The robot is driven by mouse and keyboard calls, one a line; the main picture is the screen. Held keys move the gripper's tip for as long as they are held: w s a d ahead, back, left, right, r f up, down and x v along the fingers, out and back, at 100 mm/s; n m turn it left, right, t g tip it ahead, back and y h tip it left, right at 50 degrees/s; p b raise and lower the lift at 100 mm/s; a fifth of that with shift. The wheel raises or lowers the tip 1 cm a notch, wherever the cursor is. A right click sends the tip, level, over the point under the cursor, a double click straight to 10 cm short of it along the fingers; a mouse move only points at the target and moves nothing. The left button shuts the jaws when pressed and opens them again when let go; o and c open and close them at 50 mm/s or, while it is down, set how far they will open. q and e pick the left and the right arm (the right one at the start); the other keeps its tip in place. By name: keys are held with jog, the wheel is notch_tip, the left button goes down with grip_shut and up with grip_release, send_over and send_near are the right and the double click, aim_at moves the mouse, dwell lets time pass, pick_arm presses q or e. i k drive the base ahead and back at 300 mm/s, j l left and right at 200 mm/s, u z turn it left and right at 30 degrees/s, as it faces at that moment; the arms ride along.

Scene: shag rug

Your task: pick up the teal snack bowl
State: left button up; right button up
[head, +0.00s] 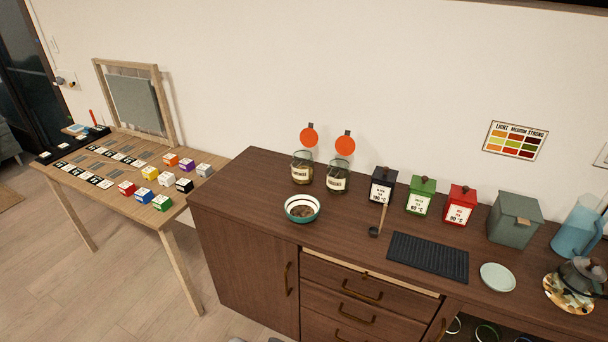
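The teal snack bowl (302,209) stands upright on the dark wooden sideboard, near its front edge and left of the middle. It has a pale band near the rim and holds something brownish that is too small to make out. Nothing touches it. Neither of my grippers shows in the head view.
Two labelled glass jars (302,168) with red discs stand behind the bowl. Black, green (421,195) and red tins, a small scoop (375,231) and a black ribbed mat (428,257) are to the right. A lower table (149,212) with coloured cubes stands left. Sideboard top left of the bowl is clear.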

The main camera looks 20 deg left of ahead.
aim_at(299, 208)
jog(key=j, duration=0.6)
jog(key=i+j, duration=0.15)
jog(key=j, duration=1.1)
jog(key=i, duration=0.05)
